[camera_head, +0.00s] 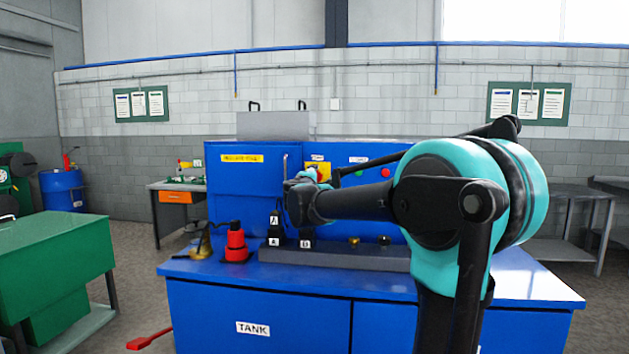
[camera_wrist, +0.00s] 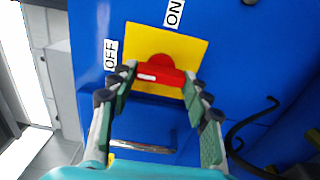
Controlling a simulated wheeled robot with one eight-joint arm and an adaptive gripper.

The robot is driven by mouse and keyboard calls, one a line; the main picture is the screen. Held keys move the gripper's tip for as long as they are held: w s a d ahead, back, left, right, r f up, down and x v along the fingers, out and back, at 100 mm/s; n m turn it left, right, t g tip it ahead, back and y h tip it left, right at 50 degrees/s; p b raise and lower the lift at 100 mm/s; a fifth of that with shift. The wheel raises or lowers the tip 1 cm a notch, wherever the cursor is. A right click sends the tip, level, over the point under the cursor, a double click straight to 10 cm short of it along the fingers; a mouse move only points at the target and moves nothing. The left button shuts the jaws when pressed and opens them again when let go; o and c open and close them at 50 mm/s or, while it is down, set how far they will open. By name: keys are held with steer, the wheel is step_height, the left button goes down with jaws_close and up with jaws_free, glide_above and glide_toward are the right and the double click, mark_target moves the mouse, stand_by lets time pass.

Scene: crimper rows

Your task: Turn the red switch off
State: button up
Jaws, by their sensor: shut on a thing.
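The red switch (camera_wrist: 160,73) is a round knob with a raised bar handle on a yellow plate (camera_wrist: 190,50). The bar lies nearly crosswise in the wrist view, and its white mark is at the left end, on the side of the OFF label (camera_wrist: 110,54). The ON label (camera_wrist: 174,13) is above the plate. My gripper (camera_wrist: 159,76) is shut on the bar, one fingertip at each end. In the head view the yellow plate (camera_head: 319,166) is on the blue machine, with the switch partly hidden by my gripper (camera_head: 308,182).
The blue machine (camera_head: 245,185) has a bench top with a red jack-like tool (camera_head: 236,243) and a dark raised strip (camera_head: 330,256). Green and red buttons (camera_head: 358,173) are right of the switch. A metal bar handle (camera_wrist: 142,147) is below the plate in the wrist view.

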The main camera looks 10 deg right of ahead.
steer(key=o, duration=1.2)
steer(key=shift+c, duration=0.2)
steer(key=v, duration=1.2)
